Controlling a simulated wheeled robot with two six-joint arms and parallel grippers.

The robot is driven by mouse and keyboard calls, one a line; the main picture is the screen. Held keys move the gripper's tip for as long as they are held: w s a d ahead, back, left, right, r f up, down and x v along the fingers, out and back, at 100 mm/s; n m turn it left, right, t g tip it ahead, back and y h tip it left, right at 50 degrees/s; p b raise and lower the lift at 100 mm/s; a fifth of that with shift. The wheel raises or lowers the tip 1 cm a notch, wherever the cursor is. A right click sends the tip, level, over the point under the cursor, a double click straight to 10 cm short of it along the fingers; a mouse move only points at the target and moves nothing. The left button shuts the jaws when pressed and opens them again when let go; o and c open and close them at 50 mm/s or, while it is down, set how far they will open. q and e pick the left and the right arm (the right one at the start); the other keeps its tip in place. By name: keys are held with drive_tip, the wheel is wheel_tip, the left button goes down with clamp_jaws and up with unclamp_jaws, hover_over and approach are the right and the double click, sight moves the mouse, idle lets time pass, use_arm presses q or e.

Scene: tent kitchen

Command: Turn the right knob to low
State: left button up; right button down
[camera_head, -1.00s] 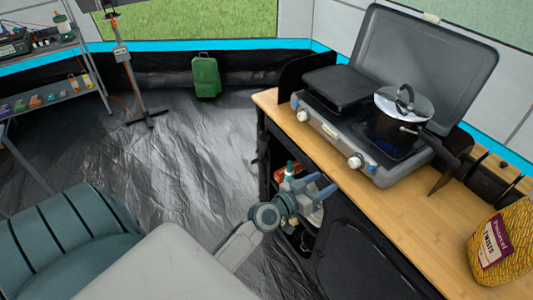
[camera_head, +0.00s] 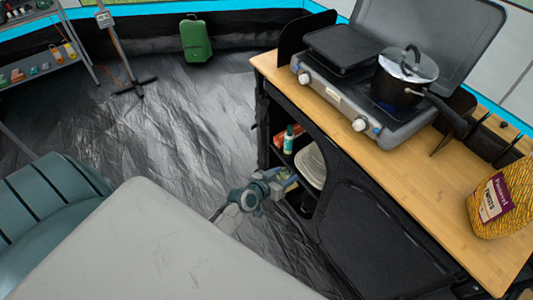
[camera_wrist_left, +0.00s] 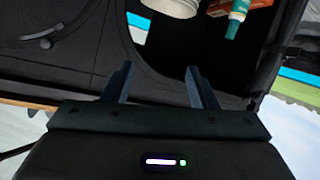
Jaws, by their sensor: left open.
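The camp stove (camera_head: 345,90) stands on the wooden counter with its lid up. It has two white knobs on its front face: the left knob (camera_head: 304,78) and the right knob (camera_head: 360,124). The exact setting of the right knob is too small to read. A pot with a lid (camera_head: 405,75) sits on the right burner. My left gripper (camera_head: 284,181) is low in front of the cabinet, below the counter and well away from the knobs. In the left wrist view its two fingers (camera_wrist_left: 158,88) are apart with nothing between them. My right gripper is not in view.
The counter (camera_head: 410,172) has a sharp front edge above my left gripper. Below it, the open cabinet holds white plates (camera_head: 311,165) and a green-white bottle (camera_head: 288,139). A yellow pasta bag (camera_head: 500,200) stands at the right. A grey table (camera_head: 150,245) fills the foreground.

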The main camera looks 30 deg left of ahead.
use_arm(q)
drive_tip(key=shift+g+y, duration=0.3)
drive_tip(key=shift+g, duration=0.1)
drive_tip(key=s+a+f, duration=0.1)
drive_tip(key=f, duration=0.2)
drive_tip(key=s+a+f, duration=0.1)
drive_tip(key=shift+s+a+f, duration=0.2)
drive_tip(key=shift+s+a, duration=0.1)
drive_tip(key=s+a+f+g+y, duration=0.1)
drive_tip(key=s+f+g, duration=0.1)
drive_tip(key=s+f, duration=0.45)
drive_tip(key=s+a+f+g, duration=0.15)
drive_tip(key=s+f, duration=0.25)
drive_tip(key=f, duration=0.5)
drive_tip(key=s+f+g, duration=0.2)
drive_tip(key=s+f, duration=0.4)
drive_tip(key=s, duration=0.5)
drive_tip(key=s+a+f+g+y, duration=0.1)
drive_tip(key=s+f+g, duration=0.2)
drive_tip(key=s+f, duration=0.3)
drive_tip(key=s+a+f+g+y, duration=0.1)
drive_tip(key=s+f+g, duration=0.2)
drive_tip(key=s, duration=1.3)
wheel_tip(320, 180, down, 4)
drive_tip(key=shift+s+r+m, duration=0.15)
drive_tip(key=shift+s+m, duration=0.05)
drive_tip(key=shift+m, duration=0.1)
drive_tip(key=shift+a, duration=0.1)
